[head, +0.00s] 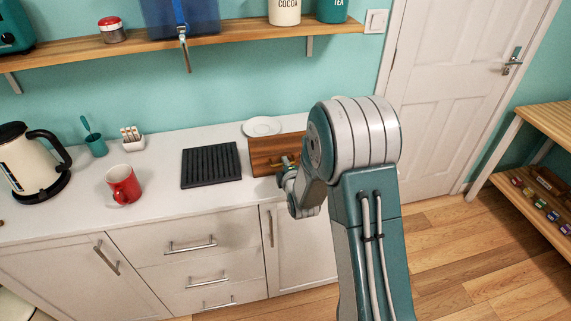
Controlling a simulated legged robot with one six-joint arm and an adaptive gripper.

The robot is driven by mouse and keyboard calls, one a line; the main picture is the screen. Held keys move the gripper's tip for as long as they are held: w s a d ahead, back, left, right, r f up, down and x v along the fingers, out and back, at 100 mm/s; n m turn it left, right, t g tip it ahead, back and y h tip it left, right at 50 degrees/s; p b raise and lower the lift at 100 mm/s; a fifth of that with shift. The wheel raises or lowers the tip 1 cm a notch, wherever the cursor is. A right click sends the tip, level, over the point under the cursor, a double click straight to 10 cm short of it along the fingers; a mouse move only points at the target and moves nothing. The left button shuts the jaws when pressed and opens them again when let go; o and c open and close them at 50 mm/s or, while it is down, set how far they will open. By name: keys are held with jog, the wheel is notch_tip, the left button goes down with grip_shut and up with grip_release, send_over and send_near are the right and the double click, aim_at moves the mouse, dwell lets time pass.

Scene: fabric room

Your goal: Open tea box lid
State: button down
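A brown wooden box (261,151), which looks like the tea box, sits on the white counter at the right, beside the black ribbed mat. My arm covers its right part, and I cannot tell how its lid stands. My gripper (283,168) is at the front of the box, small and partly hidden by my own arm links. I cannot tell whether it touches the box or whether its fingers are open or shut.
The white counter (160,212) also holds a kettle (30,160), red mug (123,184), teal cup (96,146), small white rack (132,141), black ribbed mat (211,165) and white plate (261,126). A wooden shelf (130,48) with canisters hangs above.

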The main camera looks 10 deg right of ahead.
jog(key=shift+w+r+g, duration=0.2)
jog(key=shift+r+g, duration=0.1)
dwell(0.5)
